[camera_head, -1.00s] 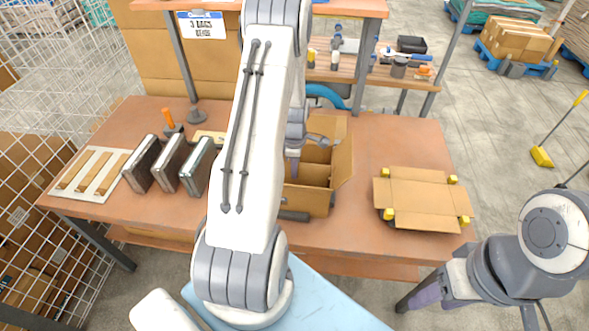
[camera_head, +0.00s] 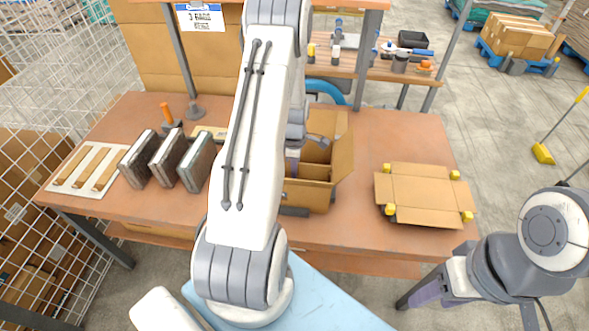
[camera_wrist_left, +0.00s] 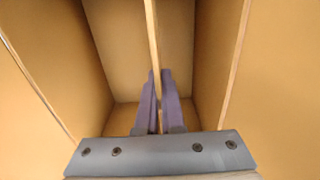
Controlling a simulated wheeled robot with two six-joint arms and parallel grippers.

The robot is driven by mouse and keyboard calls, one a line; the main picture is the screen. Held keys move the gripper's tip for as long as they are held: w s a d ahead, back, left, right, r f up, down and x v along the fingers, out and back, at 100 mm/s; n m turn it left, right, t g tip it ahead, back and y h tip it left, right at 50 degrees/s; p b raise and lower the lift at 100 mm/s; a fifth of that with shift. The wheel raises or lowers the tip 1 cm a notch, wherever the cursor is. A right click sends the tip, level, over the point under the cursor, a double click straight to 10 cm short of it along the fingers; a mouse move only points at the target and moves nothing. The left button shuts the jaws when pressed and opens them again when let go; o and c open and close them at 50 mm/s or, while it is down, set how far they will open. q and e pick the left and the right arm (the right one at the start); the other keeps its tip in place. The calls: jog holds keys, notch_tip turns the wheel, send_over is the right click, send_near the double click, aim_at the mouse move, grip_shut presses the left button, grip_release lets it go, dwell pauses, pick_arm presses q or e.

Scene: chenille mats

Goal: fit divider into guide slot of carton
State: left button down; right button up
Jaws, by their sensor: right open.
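The open brown carton (camera_head: 318,196) stands mid-table, partly hidden behind my left arm. My left gripper (camera_head: 291,166) reaches down into it. In the left wrist view, the purple fingers of my left gripper (camera_wrist_left: 160,100) lie close on both sides of the thin cardboard divider (camera_wrist_left: 153,40), which stands on edge between the carton walls. The fingers look shut on it. Whether its ends sit in the guide slot cannot be told. My right gripper (camera_head: 428,295) is open and empty, off the table's front edge at lower right.
Several dark, pale-edged slabs (camera_head: 168,157) stand left of the carton. A board with wooden strips (camera_head: 92,167) lies at far left. A flat cardboard piece with yellow corners (camera_head: 425,195) lies at right. Bare table separates it from the carton.

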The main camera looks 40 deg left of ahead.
pick_arm(q)
jog(key=shift+f+b, duration=0.8)
jog(key=shift+f, duration=0.4)
jog(key=c, duration=1)
grip_release()
jog(key=shift+o, duration=0.2)
notch_tip(320, 180, up, 10)
jog(key=shift+r+b, duration=0.25)
jog(key=shift+b, duration=0.25)
